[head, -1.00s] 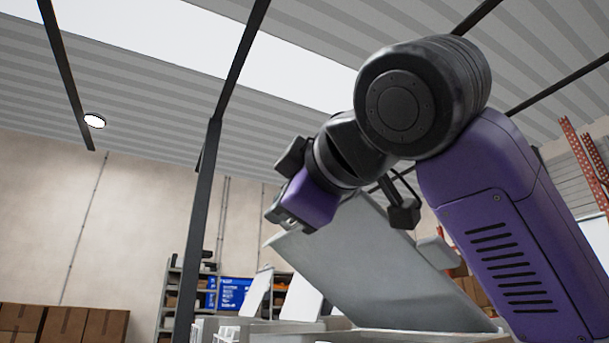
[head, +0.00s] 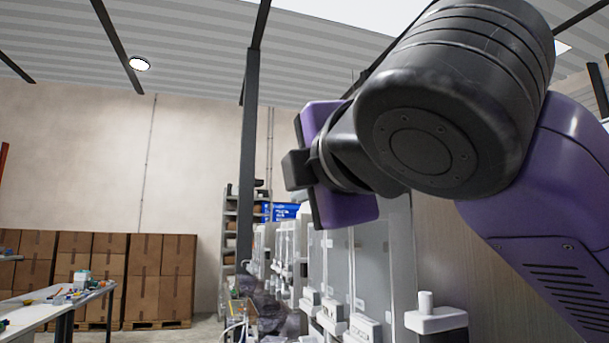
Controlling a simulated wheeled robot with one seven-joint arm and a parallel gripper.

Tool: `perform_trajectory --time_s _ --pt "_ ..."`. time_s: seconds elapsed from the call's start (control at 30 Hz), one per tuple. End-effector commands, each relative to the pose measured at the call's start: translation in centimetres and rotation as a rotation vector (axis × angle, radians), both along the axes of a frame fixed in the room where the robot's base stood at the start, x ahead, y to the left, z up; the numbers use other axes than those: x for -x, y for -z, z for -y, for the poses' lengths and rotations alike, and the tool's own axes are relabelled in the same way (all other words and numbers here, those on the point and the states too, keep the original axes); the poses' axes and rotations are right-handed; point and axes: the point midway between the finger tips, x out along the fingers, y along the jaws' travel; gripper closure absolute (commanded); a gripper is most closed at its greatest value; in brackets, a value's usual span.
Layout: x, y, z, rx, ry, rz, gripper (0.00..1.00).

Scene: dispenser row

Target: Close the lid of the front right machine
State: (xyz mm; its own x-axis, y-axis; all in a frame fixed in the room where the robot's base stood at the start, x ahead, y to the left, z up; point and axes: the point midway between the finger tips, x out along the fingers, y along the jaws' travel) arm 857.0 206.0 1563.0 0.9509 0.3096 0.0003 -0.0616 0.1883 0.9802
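A row of white and grey dispenser machines (head: 370,270) runs away from me at the lower middle right. The nearest part in view has a white tap-like fitting (head: 437,318) on its front. My arm covers the tops of the near machines, so I see no raised lid and cannot tell how the front right machine's lid stands. My gripper (head: 297,170) is in front of and above the row, its purple body turned partly side-on. Its fingers are not clear, and I see nothing held.
A dark post (head: 247,150) rises left of my gripper. Stacked cardboard boxes (head: 125,275) stand along the back wall. A white table (head: 50,310) with small items is at the lower left. Shelves (head: 230,240) stand behind the row. Open floor shows between table and row.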

Motion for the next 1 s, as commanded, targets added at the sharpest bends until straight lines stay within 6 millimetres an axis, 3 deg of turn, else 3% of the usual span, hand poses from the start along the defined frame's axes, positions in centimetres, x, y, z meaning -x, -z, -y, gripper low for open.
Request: perform_trajectory --time_s 0.47,0.5,0.6,1.0 --pt "0.06 0.64 -0.07 0.016 -0.002 -0.002 1.0" --pt "0.07 0.66 -0.07 0.016 -0.002 -0.002 0.81" --pt "0.05 0.61 -0.05 0.015 -0.001 -0.001 0.68" --pt "0.79 0.47 0.24 0.013 -0.001 0.003 0.68"
